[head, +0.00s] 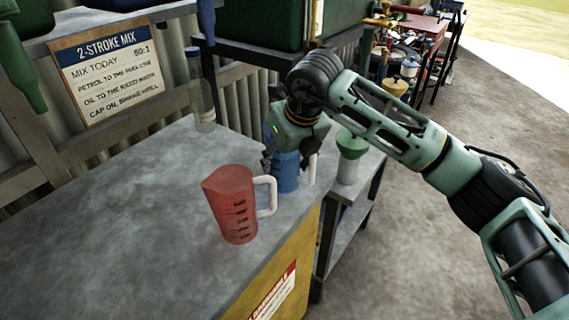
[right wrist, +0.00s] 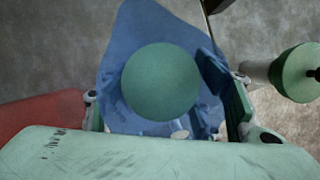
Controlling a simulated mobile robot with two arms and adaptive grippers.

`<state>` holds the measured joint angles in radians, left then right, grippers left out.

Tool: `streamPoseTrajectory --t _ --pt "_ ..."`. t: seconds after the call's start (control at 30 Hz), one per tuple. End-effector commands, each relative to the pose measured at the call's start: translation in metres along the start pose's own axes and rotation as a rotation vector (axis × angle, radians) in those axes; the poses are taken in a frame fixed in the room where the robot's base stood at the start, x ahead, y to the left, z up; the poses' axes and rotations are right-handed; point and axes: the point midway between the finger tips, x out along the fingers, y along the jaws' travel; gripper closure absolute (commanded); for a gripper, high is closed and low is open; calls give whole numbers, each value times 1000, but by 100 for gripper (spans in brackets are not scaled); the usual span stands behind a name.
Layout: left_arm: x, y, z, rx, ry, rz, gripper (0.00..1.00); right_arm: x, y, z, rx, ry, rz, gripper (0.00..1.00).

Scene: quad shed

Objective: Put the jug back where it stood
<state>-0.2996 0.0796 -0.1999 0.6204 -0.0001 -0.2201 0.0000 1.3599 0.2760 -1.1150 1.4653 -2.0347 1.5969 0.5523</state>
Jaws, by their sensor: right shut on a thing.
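A blue jug (head: 286,174) with a white handle is at the right end of the grey bench (head: 120,240). My right gripper (head: 284,150) comes from above and is shut on it. In the right wrist view the blue jug (right wrist: 128,50) sits between my two fingers, and a round green shape shows at its middle. I cannot tell if the jug's base touches the bench. A red jug (head: 230,205) with dark marks and a white handle stands upright on the bench, left of and nearer than the blue one. My left gripper is out of view.
A clear bottle (head: 201,100) stands at the back of the bench, near a 2-stroke mix sign (head: 108,72). A white container with a green funnel-like top (head: 351,145) stands right of the bench. The bench's left part is clear.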

Motion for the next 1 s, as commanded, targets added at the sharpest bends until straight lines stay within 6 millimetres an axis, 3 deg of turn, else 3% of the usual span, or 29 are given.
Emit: streamPoseTrajectory --t 0.37,0.4,0.57,1.0 --pt "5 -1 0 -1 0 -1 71 8 -1 -3 0 -4 -1 88" --pt "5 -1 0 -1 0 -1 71 8 -1 -3 0 -1 -1 40" --pt "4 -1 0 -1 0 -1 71 8 -1 -3 0 -1 -1 26" --pt "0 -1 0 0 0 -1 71 0 -1 -2 0 -3 -1 24"
